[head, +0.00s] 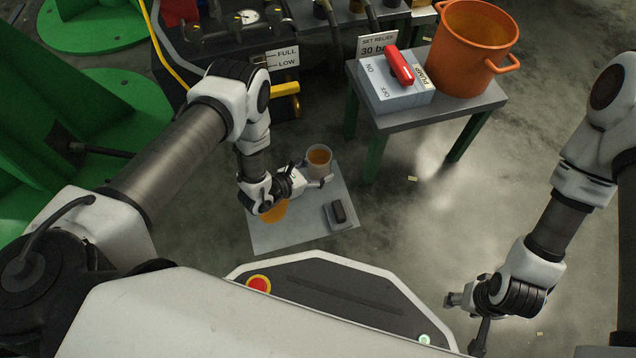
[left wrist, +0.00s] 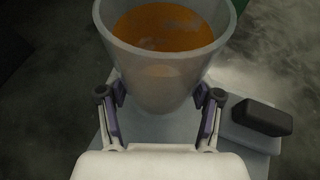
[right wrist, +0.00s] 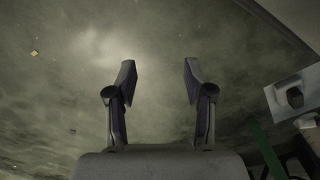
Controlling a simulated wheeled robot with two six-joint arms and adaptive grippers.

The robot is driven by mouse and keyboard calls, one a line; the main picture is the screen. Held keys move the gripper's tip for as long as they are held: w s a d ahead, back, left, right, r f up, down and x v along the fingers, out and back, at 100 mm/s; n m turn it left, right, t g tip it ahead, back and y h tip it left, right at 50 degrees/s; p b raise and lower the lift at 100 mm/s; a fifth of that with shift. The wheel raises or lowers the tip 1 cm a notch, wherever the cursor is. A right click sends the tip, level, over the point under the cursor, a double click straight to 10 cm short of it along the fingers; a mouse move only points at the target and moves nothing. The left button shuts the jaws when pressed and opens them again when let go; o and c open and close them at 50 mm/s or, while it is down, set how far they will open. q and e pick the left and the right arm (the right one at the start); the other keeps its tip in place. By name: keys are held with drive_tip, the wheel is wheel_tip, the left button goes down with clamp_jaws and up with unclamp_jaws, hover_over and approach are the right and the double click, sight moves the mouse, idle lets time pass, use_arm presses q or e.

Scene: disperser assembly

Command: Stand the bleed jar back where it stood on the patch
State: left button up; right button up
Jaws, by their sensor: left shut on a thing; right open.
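The bleed jar (head: 319,155), a pale cup with amber liquid, is held upright in my left gripper (head: 305,181). In the left wrist view the fingers (left wrist: 160,97) close on both sides of the jar (left wrist: 165,75). The jar is over the far edge of a grey board (head: 300,233); whether its base touches is unclear. A round orange patch (head: 275,211) lies on the board, partly hidden under my left wrist. My right gripper (head: 458,298) is open and empty, low at the right; its spread fingers show in the right wrist view (right wrist: 158,80).
A black block on a small grey plate (head: 338,213) sits on the board's right side. Behind stands a table (head: 450,112) with a red-handled switch box (head: 393,92) and an orange pot (head: 470,50). A yellow-handled valve (head: 284,89) is behind my left arm.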

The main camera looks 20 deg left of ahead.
sight(318, 177)
use_arm(q)
wheel_tip(318, 177, down, 5)
drive_tip(key=b, duration=0.2)
drive_tip(key=shift+r+b, duration=0.2)
drive_tip(key=shift+b, duration=0.1)
drive_tip(key=shift+r, duration=0.2)
use_arm(e)
drive_tip(key=f, duration=0.1)
drive_tip(key=w+f, duration=0.1)
drive_tip(key=f, duration=0.1)
drive_tip(key=shift+w+f, duration=0.15)
drive_tip(key=shift+f, duration=0.05)
use_arm(q)
drive_tip(key=shift+f, duration=0.2)
drive_tip(key=o, duration=1.2)
drive_tip(key=shift+o, duration=0.2)
use_arm(e)
drive_tip(key=shift+f, duration=0.1)
use_arm(q)
drive_tip(key=shift+r, duration=0.1)
